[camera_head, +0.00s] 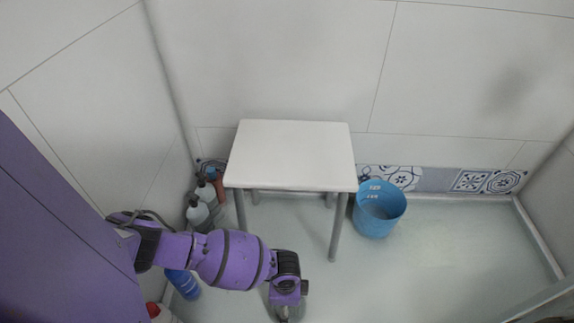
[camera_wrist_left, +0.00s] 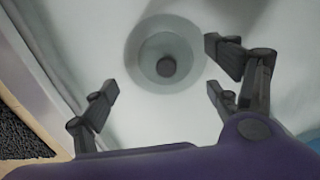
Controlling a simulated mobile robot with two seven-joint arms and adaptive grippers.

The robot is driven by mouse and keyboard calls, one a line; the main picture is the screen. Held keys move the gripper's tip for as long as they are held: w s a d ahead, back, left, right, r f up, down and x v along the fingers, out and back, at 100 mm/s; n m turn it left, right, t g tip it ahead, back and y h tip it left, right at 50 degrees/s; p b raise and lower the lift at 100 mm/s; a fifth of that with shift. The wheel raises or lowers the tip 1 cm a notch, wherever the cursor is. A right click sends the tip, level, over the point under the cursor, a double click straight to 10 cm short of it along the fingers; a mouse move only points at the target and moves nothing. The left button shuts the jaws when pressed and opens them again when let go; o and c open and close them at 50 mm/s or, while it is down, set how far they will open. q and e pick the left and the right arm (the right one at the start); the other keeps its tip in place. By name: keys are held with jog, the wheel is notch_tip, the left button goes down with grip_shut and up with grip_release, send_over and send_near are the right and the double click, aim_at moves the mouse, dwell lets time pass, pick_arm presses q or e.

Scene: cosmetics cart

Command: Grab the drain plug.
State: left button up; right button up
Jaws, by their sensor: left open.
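The drain plug (camera_wrist_left: 167,67) shows in the left wrist view as a small dark round piece in the middle of a pale circular recess (camera_wrist_left: 140,55) in the floor. My left gripper (camera_wrist_left: 160,80) is open and empty, with its dark fingers apart on either side of the view. The plug lies ahead, between and slightly beyond the fingertips, with no contact visible. In the head view my left arm reaches in from the left and points down at the bottom centre. The drain plug cannot be made out there. My right gripper is not seen.
A white table (camera_head: 290,155) stands against the back wall, close to my left arm. A blue bucket (camera_head: 379,209) stands right of it. Several bottles (camera_head: 198,216) line the left wall, with a blue bottle (camera_head: 184,284) below my arm. The floor (camera_head: 450,260) at right is clear.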

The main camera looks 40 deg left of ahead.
pick_arm(q)
jog(key=f+b, duration=0.2)
jog(key=f, duration=0.1)
jog(key=f+b, duration=0.1)
jog(key=f, duration=0.1)
jog(key=shift+w, duration=0.3)
jog(key=shift+r, duration=0.1)
jog(key=c, duration=1.2)
jog(key=shift+r, duration=0.1)
